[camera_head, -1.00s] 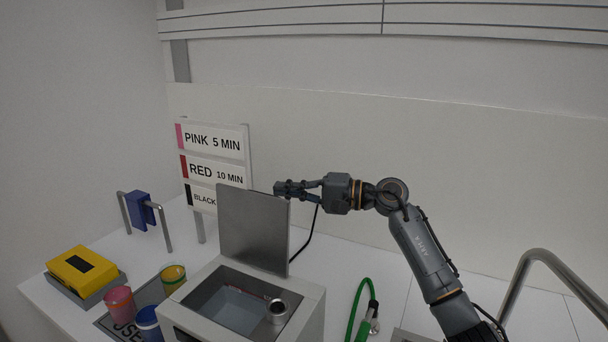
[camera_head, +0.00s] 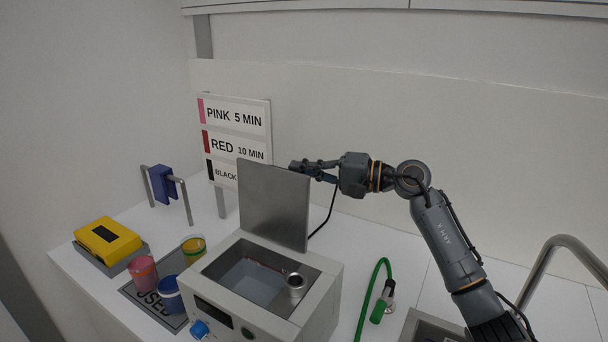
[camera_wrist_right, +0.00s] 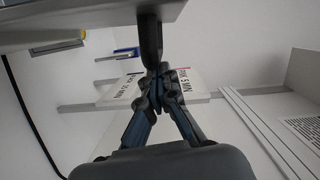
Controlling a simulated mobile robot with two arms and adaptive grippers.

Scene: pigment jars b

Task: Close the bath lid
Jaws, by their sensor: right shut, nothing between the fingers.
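The bath (camera_head: 319,304) is a light grey box with an open top and liquid inside. Its grey metal lid (camera_head: 273,205) stands open, nearly upright along the back edge. My right gripper (camera_head: 297,167) is shut and empty at the lid's top right corner, on its far side. Whether it touches the lid cannot be told. In the right wrist view the closed fingers (camera_wrist_right: 157,82) lie just under a grey panel edge that looks like the lid (camera_wrist_right: 90,22). A small metal cylinder (camera_head: 296,285) is in the bath's right corner. My left gripper is out of view.
Pink (camera_head: 143,273), blue (camera_head: 168,294) and yellow-green (camera_head: 194,249) jars stand left of the bath. A yellow box (camera_head: 107,240) is farther left. A time sign (camera_head: 236,131) stands behind the lid. A green hose (camera_head: 364,305) lies to the right.

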